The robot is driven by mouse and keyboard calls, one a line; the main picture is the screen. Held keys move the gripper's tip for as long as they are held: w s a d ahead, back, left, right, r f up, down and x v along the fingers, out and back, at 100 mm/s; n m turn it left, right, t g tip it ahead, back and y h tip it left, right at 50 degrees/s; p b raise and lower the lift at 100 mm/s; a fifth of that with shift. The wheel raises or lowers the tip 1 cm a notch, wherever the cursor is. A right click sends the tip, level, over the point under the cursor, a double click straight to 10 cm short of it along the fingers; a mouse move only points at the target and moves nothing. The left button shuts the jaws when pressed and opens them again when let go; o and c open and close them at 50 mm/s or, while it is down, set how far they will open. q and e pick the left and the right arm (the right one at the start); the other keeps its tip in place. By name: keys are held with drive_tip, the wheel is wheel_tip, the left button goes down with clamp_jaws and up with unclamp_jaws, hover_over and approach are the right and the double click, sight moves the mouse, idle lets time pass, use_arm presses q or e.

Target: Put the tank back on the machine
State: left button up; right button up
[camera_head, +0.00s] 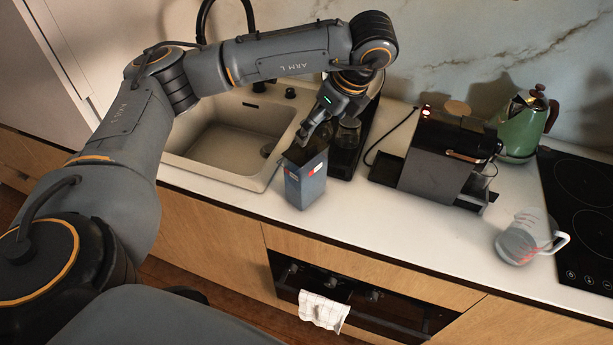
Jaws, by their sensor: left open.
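A blue-grey upright container (306,184) with a dark upper part and a small red and white label stands on the counter right of the sink. It may be the tank, but I cannot tell for sure. My left gripper (312,131) is open just above its top; I cannot tell whether a finger touches it. The dark coffee machine (437,172) stands farther right, with a low, empty black ledge (385,168) at its left side. My right gripper is not in view.
A black tray (342,168) with clear glassware lies behind the container. The sink (225,143) is on the left. A green kettle (522,124), a measuring jug (524,238) and the hob (580,205) are on the right. The front counter between container and jug is clear.

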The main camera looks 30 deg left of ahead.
sight(307, 148)
use_arm(q)
drive_tip(key=x, duration=0.5)
drive_tip(key=shift+a+f+p, duration=0.15)
drive_tip(key=shift+f+p, duration=0.15)
drive_tip(key=shift+p, duration=0.1)
drive_tip(key=shift+a+f, duration=0.1)
drive_tip(key=shift+f, duration=0.05)
drive_tip(key=p+x, duration=0.3)
drive_tip(key=x, duration=0.1)
drive_tip(key=shift+a+p, duration=0.1)
drive_tip(key=shift+p, duration=0.2)
drive_tip(key=shift+a+f, duration=0.15)
drive_tip(key=shift+f, duration=0.35)
drive_tip(key=shift+c, duration=0.4)
drive_tip(key=shift+w+r, duration=0.1)
drive_tip(key=c, duration=1.4)
drive_tip(key=shift+r, duration=0.1)
